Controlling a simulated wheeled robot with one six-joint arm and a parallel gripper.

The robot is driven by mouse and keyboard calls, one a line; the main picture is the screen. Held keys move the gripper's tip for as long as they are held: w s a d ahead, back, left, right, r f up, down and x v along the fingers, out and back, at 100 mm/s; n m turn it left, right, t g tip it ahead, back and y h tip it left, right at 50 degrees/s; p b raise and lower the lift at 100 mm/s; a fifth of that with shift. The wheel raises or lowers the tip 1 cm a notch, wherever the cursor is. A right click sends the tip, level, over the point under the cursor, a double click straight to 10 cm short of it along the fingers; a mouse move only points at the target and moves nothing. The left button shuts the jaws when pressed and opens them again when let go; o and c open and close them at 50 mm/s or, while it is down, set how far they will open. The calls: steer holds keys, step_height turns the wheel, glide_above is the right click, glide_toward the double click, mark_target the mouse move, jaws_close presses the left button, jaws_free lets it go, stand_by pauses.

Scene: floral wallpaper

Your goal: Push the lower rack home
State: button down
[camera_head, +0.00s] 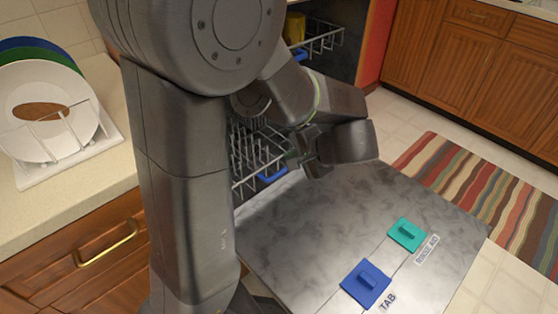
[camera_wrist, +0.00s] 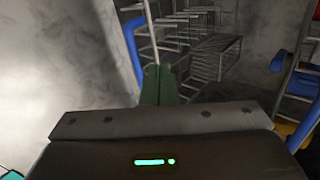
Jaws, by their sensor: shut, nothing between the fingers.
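The lower rack (camera_head: 254,150) is a grey wire rack with tines and a blue handle (camera_head: 272,174) at its front. It stands partly behind my arm, at the inner end of the lowered dishwasher door (camera_head: 330,225). In the wrist view the rack (camera_wrist: 205,55) runs back into the tub, with its blue handle (camera_wrist: 133,48) left of my fingers. My gripper (camera_head: 308,160) is shut and empty, close by the rack's front. Its fingertips (camera_wrist: 160,72) overlap a front wire in the wrist view; I cannot tell whether they touch it.
The upper rack (camera_head: 322,38) sticks out above, with a yellow item (camera_head: 294,28) in it. The door carries a green latch (camera_head: 407,234) and a blue latch (camera_head: 366,284). A plate rack (camera_head: 68,160) stands on the left counter. A striped rug (camera_head: 470,185) lies right of the door.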

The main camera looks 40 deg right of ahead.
steer(key=n+b, duration=0.1)
steer(key=b, duration=0.1)
glide_toward(259, 155)
steer(key=f, duration=0.3)
steer(key=shift+s+f, duration=0.25)
steer(key=w, duration=0.3)
steer(key=shift+w+a+f, duration=0.15)
steer(key=shift+w+f, duration=0.05)
steer(key=shift+f, duration=0.05)
steer(key=shift+w, duration=0.7)
steer(key=w, duration=0.6)
steer(key=w+b, duration=0.1)
steer(key=w, duration=0.3)
steer(key=shift+a+r, duration=0.1)
steer(key=shift+a, duration=0.25)
steer(key=shift+s, duration=0.1)
